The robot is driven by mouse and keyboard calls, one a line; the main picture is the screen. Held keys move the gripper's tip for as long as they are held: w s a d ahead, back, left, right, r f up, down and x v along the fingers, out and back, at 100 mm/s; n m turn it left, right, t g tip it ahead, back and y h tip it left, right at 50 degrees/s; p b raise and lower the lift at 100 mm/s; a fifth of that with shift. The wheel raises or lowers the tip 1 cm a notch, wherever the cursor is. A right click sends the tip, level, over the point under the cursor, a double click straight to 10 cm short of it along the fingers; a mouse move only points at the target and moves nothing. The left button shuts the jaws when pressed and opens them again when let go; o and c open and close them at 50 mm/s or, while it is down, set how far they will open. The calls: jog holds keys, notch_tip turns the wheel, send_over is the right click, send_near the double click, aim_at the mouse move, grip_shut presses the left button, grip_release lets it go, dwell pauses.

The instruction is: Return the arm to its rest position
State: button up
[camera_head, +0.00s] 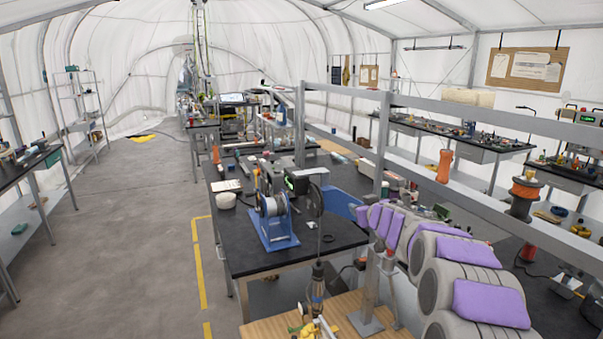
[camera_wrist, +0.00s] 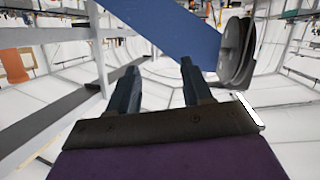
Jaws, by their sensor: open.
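My gripper (camera_wrist: 158,68) shows in the wrist view with its two dark fingers apart. It is open, and nothing is between the fingers. A blue slanted part (camera_wrist: 175,28) lies beyond the fingertips, with a dark round wheel (camera_wrist: 237,50) on its right. I cannot tell how far they are from the fingers. In the head view, grey rounded segments with purple pads run from the lower right toward the workbench (camera_head: 310,262). They look like my arm, but I cannot clearly make out the fingers there.
A blue spool stand (camera_head: 277,228) stands on the bench beside a dark wheel (camera_head: 310,198). A grey rail frame (camera_head: 430,112) crosses the right side, with an orange spool (camera_head: 445,166) behind it. The floor (camera_head: 120,235) at left is clear.

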jog(key=s+d+f+m+g+h, duration=0.2)
jog(key=s+d+m+g+h, duration=0.1)
jog(key=s, duration=1.1)
jog(key=s+d+f+m+g+h, duration=0.1)
jog(key=s+d+m+g+h, duration=0.2)
jog(key=s, duration=1)
jog(key=s+a+f+g+y, duration=0.1)
jog(key=s+a+f+g, duration=0.2)
jog(key=s, duration=0.9)
jog(key=s+a+f+n+g+y, duration=0.1)
jog(key=s+a+f+g, duration=0.2)
jog(key=s, duration=1)
jog(key=s+a+f+g+y, duration=0.1)
jog(key=s+a+f+g, duration=0.3)
jog(key=s, duration=0.8)
jog(key=shift+s+f+n, duration=0.2)
jog(key=shift+s+n, duration=0.05)
jog(key=shift+n, duration=0.15)
